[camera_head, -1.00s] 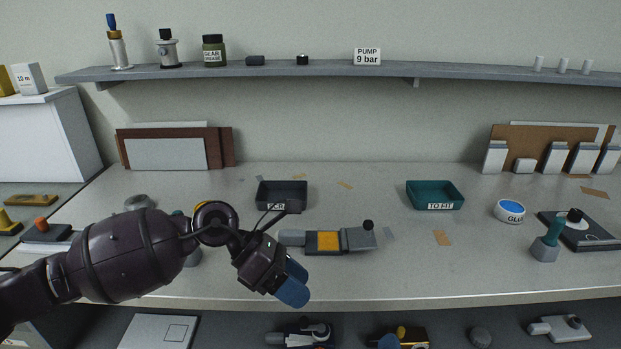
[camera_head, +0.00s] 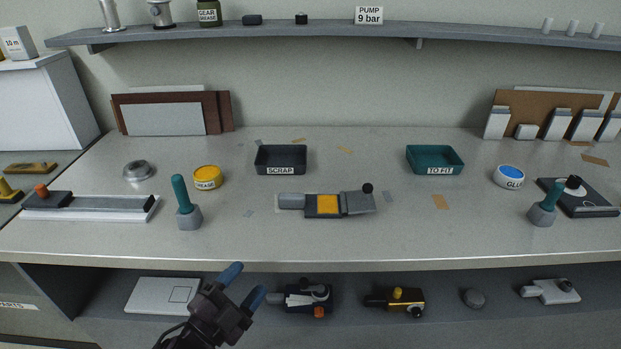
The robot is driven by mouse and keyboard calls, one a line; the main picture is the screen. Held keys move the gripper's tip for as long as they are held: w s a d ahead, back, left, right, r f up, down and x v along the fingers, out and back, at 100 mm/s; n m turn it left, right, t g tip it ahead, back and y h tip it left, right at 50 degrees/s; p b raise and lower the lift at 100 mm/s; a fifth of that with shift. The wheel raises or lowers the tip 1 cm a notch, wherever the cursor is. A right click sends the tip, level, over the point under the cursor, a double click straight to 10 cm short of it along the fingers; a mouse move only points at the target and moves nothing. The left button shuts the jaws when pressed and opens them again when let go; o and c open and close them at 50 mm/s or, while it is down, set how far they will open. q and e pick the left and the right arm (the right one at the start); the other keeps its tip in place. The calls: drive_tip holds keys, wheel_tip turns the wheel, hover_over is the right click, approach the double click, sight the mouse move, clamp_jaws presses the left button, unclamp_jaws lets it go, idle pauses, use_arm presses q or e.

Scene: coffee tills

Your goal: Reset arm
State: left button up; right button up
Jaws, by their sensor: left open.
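My left gripper (camera_head: 247,284) shows at the bottom of the head view, left of centre. Its two blue fingertips are spread apart and point up and to the right, with nothing between them. It is in front of the bench's front edge, in line with the lower shelf. Part of my left arm is cut off by the bottom edge of the picture. My right gripper is out of view.
Several devices sit on the lower shelf (camera_head: 440,325), one dark device (camera_head: 307,297) close beside my left gripper.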

use_arm(q)
drive_tip(key=s+a+f+n+g+y, duration=0.5)
drive_tip(key=s+a+f+n+y, duration=0.6)
drive_tip(key=s+a+f+n, duration=0.4)
wheel_tip(320, 180, down, 3)
drive_tip(key=shift+s+a+r+n+g, duration=0.1)
drive_tip(key=shift+s+a+n+g, duration=0.15)
drive_tip(key=shift+s+n, duration=0.65)
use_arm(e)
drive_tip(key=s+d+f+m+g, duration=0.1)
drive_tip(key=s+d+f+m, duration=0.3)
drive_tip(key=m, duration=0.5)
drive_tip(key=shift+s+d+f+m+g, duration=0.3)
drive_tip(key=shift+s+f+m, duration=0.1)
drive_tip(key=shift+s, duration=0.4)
